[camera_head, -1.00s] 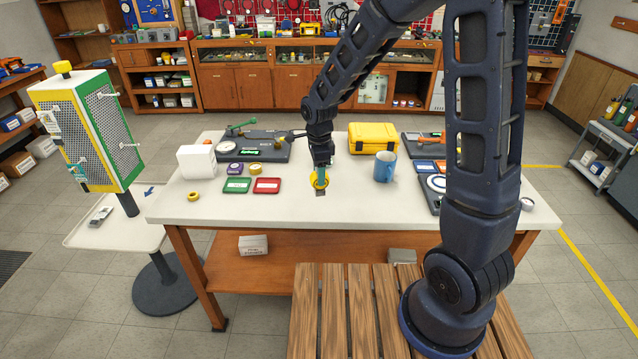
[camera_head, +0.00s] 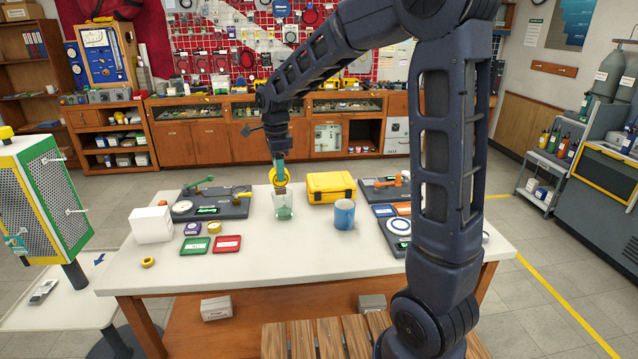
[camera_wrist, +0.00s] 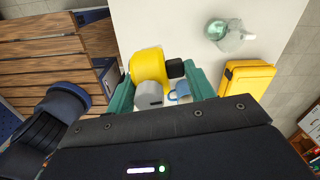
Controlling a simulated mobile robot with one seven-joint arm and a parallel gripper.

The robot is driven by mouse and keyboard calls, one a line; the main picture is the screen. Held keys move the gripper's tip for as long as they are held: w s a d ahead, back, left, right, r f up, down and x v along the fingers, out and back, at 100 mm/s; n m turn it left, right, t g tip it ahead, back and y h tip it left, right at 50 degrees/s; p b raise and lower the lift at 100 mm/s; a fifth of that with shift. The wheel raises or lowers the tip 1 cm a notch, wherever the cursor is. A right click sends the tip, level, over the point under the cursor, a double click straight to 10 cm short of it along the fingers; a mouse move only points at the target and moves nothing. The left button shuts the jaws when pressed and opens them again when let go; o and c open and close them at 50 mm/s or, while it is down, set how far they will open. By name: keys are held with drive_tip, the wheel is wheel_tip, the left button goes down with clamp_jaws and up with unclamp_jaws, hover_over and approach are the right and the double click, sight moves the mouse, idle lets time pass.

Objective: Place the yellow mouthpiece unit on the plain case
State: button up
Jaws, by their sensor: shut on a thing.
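The yellow mouthpiece unit (camera_head: 280,175) is in my gripper (camera_head: 281,184), above the table and left of the yellow case. In the wrist view the unit (camera_wrist: 150,66) shows a yellow round body, a black end and a grey cylindrical part between the green fingers. My gripper is shut on it. A yellow hard case (camera_head: 331,187) lies shut on the table to the right; it also shows in the wrist view (camera_wrist: 248,79). I see no label on its lid, but cannot tell surely that it is the plain case.
A clear glass vessel (camera_head: 284,207) stands close below my gripper in the head view. A blue mug (camera_head: 344,214) stands in front of the case. Green (camera_head: 195,246) and red (camera_head: 227,245) labelled trays lie left. The front of the white table (camera_head: 270,269) is clear.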

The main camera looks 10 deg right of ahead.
drive_tip(key=w+d+r+m, duration=0.1)
drive_tip(key=w+d+r, duration=0.1)
drive_tip(key=w+d, duration=0.65)
drive_tip(key=w+d+r, duration=0.2)
drive_tip(key=w+d, duration=0.4)
drive_tip(key=w, duration=0.6)
drive_tip(key=w+d+r+m, duration=0.1)
drive_tip(key=w+d+r, duration=0.2)
drive_tip(key=w+d, duration=0.6)
drive_tip(key=f, duration=0.6)
drive_tip(key=w+a+f, duration=0.1)
drive_tip(key=f, duration=0.6)
drive_tip(key=a+f, duration=0.1)
drive_tip(key=f, duration=0.6)
drive_tip(key=shift+w+a, duration=0.2)
drive_tip(key=shift+w, duration=0.15)
drive_tip(key=shift+f, duration=0.1)
drive_tip(key=o, duration=1.1)
